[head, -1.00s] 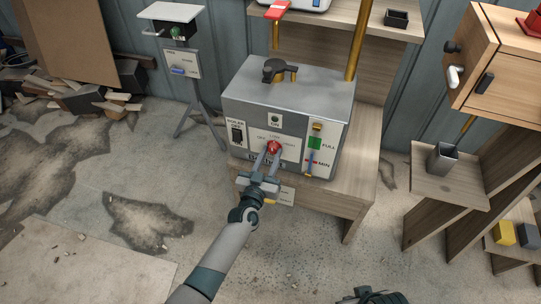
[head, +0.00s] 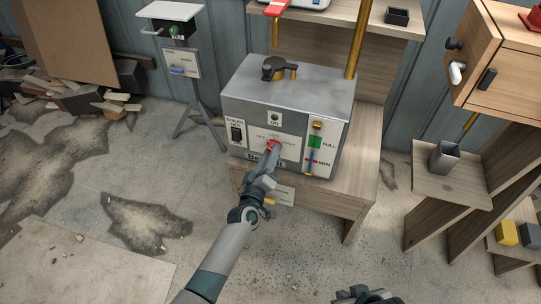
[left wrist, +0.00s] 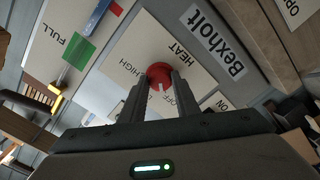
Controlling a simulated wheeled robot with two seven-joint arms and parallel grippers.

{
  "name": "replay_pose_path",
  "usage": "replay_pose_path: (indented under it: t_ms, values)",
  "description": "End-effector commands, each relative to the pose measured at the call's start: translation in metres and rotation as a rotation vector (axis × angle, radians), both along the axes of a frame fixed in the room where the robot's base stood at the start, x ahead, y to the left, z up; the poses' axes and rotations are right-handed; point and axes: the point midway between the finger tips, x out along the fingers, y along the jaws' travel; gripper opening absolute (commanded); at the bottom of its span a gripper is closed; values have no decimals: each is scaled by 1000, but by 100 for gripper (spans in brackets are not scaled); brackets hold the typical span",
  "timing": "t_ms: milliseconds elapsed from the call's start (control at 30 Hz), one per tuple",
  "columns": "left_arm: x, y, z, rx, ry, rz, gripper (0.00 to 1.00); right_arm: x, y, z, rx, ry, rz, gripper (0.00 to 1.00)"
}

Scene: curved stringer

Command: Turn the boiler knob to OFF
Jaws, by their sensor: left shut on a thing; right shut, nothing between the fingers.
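The boiler (head: 240,107) is a grey metal box on a wooden bench, and it also shows in the left wrist view. Its red knob (head: 274,144) sits on a white front panel with printed settings. My left gripper (head: 269,153) is shut on the knob, which shows between its two fingers in the left wrist view (left wrist: 159,71). There HIGH, HEAT and a partly covered OFF are printed around the knob. The fingers hide part of the knob, and I cannot tell which setting it points to. My right gripper (head: 365,296) is shut and empty at the bottom edge.
A switch (head: 237,132), a green FULL label (head: 315,142) and a red MIN mark are on the boiler front. A black handle (head: 279,68) is on its top. A wooden bench (head: 340,195) stands below. A wooden cabinet (head: 500,75) is at right.

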Motion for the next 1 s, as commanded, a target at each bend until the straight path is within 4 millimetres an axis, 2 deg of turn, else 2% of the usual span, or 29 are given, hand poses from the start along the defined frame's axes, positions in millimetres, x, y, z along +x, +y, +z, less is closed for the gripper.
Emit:
replay_pose_path:
  t_ms: [300, 800, 833, 900, 1000]
  values:
    - [0, 0, -1, -145, 48, 1, 6, 0, 5, -1, 16, -21, 5, 0]
    - [0, 0, 0, -174, 57, 1, 6, 0, 7, 0, 19, -23, 7, 0]
    - [0, 0, 0, -174, 57, 1, 31, 0, 7, 0, 19, -24, 7, 0]
    - [0, 0, 0, -173, 57, 1, 47, 2, 7, 1, 18, -27, 8, 0]
    - [0, 0, 0, -173, 57, 1, 47, 5, 7, 2, 18, -32, 7, 0]
